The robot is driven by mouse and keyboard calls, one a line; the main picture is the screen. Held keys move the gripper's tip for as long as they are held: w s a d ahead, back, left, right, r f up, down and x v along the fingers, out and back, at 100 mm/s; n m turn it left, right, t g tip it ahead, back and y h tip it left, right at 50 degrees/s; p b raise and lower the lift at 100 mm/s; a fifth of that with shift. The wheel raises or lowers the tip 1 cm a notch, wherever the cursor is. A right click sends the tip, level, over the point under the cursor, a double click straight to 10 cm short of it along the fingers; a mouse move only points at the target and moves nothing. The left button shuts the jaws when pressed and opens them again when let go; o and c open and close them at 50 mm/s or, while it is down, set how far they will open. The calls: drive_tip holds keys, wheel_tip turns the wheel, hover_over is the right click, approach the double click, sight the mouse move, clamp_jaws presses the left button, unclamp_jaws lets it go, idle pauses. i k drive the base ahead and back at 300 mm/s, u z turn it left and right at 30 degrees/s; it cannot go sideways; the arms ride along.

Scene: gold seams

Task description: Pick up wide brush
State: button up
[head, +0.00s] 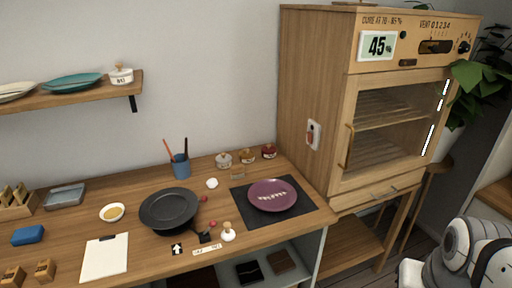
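A blue cup (181,170) stands on the wooden worktop near the wall. A thin red-handled tool (168,150) and a dark-handled tool (185,147) stick up out of it, leaning apart. Their lower ends are hidden in the cup, so I cannot tell which of them, if either, is the wide brush. Grey and white rounded parts of my own arm (470,258) show at the lower right, away from the worktop. My gripper's fingers are not in view.
A black pan (169,208) stands in front of the cup. A purple plate (272,195) lies on a dark mat (312,207). Small lidded jars (247,156) stand at the back. A clipboard (105,257) lies at the front. A tall wooden cabinet (310,90) stands right.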

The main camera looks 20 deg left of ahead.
sight(237, 171)
drive_tip(key=u, duration=0.75)
drive_tip(key=i, duration=1.15)
drive_tip(key=u, duration=0.65)
drive_tip(key=k, duration=0.85)
drive_tip(key=u, duration=0.15)
drive_tip(key=i, duration=0.85)
drive_tip(key=z, duration=0.1)
